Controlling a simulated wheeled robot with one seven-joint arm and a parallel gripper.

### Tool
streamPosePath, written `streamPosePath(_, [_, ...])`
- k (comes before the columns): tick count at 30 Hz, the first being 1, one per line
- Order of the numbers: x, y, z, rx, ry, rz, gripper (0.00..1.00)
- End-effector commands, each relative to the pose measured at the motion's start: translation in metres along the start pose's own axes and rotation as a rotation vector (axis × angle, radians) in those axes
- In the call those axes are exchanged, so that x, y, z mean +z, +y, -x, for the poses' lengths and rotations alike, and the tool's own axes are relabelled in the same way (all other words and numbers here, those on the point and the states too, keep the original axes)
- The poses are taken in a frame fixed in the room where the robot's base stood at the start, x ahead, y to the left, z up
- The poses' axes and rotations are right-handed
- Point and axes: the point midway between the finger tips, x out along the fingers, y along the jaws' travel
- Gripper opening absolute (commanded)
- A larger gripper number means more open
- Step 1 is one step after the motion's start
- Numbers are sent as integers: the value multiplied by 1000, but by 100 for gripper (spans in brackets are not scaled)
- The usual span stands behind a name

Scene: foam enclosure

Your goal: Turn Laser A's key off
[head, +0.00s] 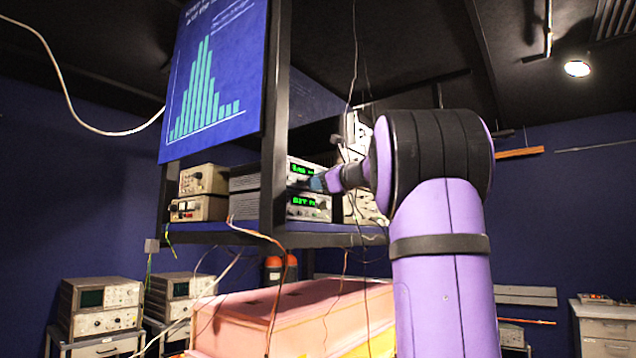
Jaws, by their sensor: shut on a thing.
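Two stacked instrument units with green displays stand on the shelf in the head view, an upper unit (300,168) and a lower unit (303,213). My gripper (318,183) reaches in from the right to the front of the upper unit, near its lower edge. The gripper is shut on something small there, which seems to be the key. The key itself is hidden by the fingers, and its angle cannot be seen. The labels are too small to read, so I cannot tell which unit is Laser A.
The shelf (215,227) also holds beige instruments (200,207) at left. A blue chart panel (215,75) hangs in front of the rack. Pink foam blocks (290,300) lie below, with loose cables hanging over them. Oscilloscopes (100,305) stand at lower left.

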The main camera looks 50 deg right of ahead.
Motion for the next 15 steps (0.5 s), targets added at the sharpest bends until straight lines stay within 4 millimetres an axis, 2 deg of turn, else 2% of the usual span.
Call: streamPosePath(15, [0,0,0,0,0,490,0])
